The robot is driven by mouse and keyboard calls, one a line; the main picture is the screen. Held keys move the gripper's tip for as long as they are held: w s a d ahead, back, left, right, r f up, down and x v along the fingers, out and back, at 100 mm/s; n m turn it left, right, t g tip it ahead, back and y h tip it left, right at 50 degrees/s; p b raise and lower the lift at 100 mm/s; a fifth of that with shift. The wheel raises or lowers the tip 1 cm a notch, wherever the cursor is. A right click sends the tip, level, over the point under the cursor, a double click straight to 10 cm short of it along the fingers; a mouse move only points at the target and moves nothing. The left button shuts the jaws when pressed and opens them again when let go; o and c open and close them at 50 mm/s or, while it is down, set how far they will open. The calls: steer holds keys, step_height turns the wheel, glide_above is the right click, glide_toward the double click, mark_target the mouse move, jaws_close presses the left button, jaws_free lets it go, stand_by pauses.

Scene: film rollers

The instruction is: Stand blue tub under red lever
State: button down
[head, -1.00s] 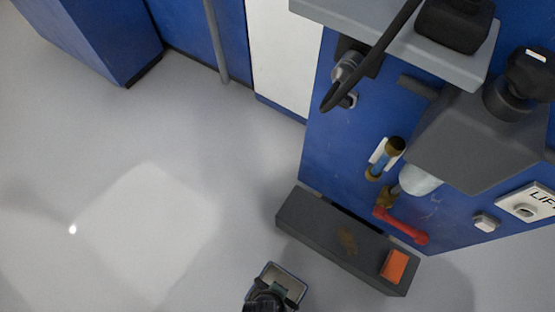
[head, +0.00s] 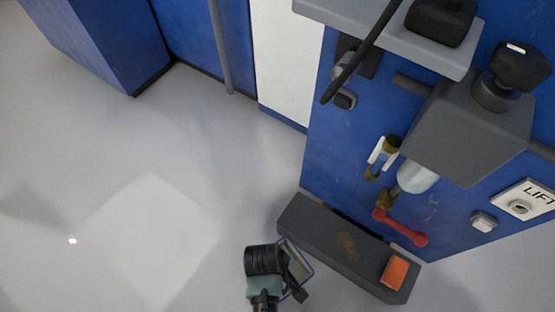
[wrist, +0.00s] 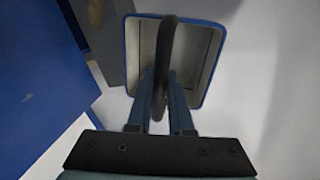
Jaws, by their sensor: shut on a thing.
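The blue tub (wrist: 205,65) is an open box with a blue rim, a pale inside and a dark arched handle (wrist: 167,40) in the wrist view. My gripper (wrist: 162,85) is shut on this handle. In the head view the tub (head: 299,256) shows only partly behind my gripper, left of the dark ledge; I cannot tell its height over the floor. The red lever (head: 400,227) sticks out low on the blue machine panel, above the ledge and right of the tub. It joins a brass fitting (head: 386,197) under a clear cylinder (head: 417,177).
The dark ledge (head: 320,232) juts from the panel's foot, with an orange block (head: 394,270) at its right end. A grey housing (head: 465,130) and a grey shelf (head: 390,35) overhang above. The pale floor (head: 150,230) on the left is clear.

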steer(key=w+a+r+m+g, duration=0.1)
steer(key=w+r+m, duration=0.6)
steer(key=w+r, duration=0.95)
steer(key=s+r+p, duration=0.4)
steer(key=r+p, duration=1)
steer(key=p, duration=0.1)
steer(key=s+r+p, duration=0.4)
steer(key=r+p, duration=1.1)
steer(key=p, duration=0.1)
